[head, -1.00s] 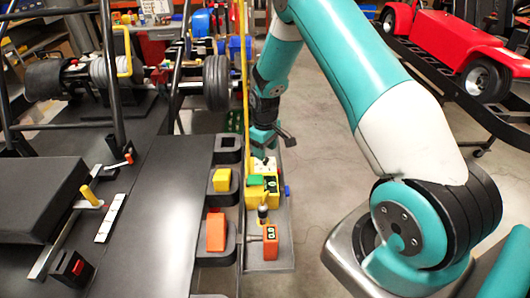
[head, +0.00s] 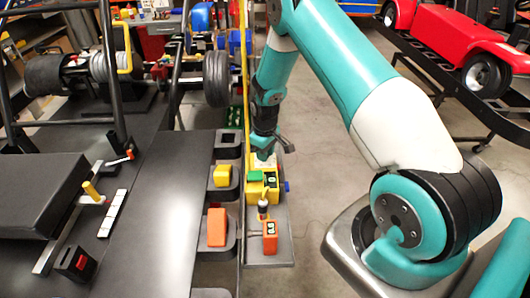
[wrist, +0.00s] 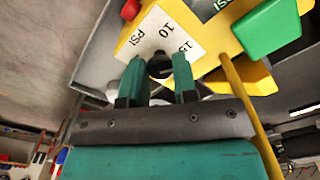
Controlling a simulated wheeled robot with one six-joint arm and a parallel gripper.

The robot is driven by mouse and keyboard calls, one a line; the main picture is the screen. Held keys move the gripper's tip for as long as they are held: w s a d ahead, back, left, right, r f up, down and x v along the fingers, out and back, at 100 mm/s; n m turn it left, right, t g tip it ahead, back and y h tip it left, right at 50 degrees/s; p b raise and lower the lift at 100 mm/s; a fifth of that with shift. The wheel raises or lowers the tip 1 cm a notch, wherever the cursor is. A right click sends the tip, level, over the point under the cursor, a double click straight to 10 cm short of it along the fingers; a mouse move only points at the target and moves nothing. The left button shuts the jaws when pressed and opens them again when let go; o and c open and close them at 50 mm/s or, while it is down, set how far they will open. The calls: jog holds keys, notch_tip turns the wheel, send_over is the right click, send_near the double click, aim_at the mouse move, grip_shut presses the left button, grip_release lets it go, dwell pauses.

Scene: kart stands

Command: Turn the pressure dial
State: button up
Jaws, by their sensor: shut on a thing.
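The pressure dial (wrist: 159,66) is a small dark knob on a white plate (wrist: 158,31) marked 10, 15 and PSI, on a yellow unit. My gripper (wrist: 159,76) has its two teal fingers on either side of the knob and is shut on it. The fingers hide part of the knob. In the head view the yellow unit (head: 257,190) stands on a grey shelf, and my gripper reaches down at its far end, where the dial itself is hidden.
A green block (wrist: 272,33) and a red knob (wrist: 130,10) sit on the unit close to my gripper. A yellow pole (wrist: 252,120) runs close beside the gripper. An orange device (head: 270,237) stands at the shelf's near end. Open floor (head: 325,160) lies to the right.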

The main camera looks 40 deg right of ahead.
jog(key=shift+f+m+b, duration=0.1)
jog(key=shift+m+b, duration=0.75)
jog(key=shift+m, duration=0.15)
jog(key=m+b, duration=0.2)
jog(key=m, duration=0.1)
jog(key=shift+m, duration=0.3)
jog(key=m+b, duration=0.2)
jog(key=m, duration=0.3)
jog(key=shift+m+b, duration=0.3)
jog(key=shift+m, duration=0.4)
jog(key=o, duration=0.9)
notch_tip(320, 180, up, 18)
jog(key=b, duration=0.3)
jog(key=shift+f, duration=0.1)
